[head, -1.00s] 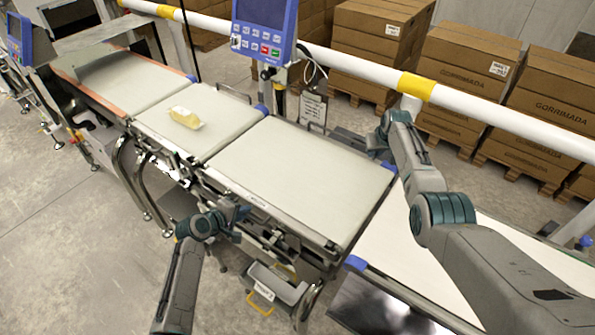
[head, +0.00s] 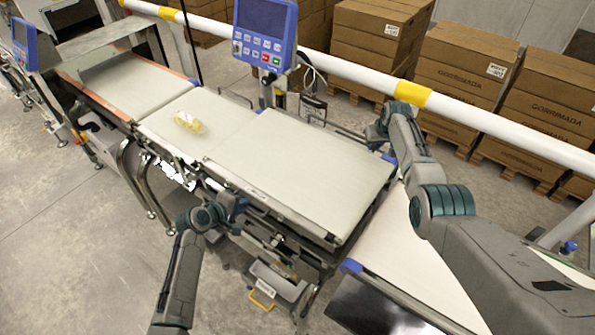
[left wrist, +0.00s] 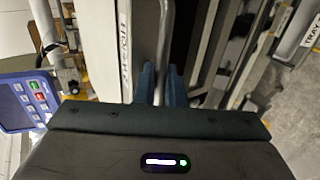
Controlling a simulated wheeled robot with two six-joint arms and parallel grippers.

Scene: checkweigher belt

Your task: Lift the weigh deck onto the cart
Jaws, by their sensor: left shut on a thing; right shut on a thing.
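The weigh deck (head: 300,165), a wide pale belt section, spans the middle of the line, slightly raised above its frame and about level. My left gripper (head: 238,206) is at its near left side; in the left wrist view its blue fingertips (left wrist: 160,85) are shut on a metal bar (left wrist: 165,35) beside the deck's labelled edge (left wrist: 125,40). My right gripper (head: 373,137) is at the deck's far right side, its fingers partly hidden, holding on there. I cannot pick out the cart with certainty.
A wrapped yellow product (head: 188,121) lies on the infeed belt (head: 165,125). A white belt surface (head: 400,240) lies right of the deck. A blue display (head: 265,35) and a white rail (head: 480,117) stand behind, with stacked cartons (head: 460,65) beyond. A grey tray (head: 275,283) hangs below.

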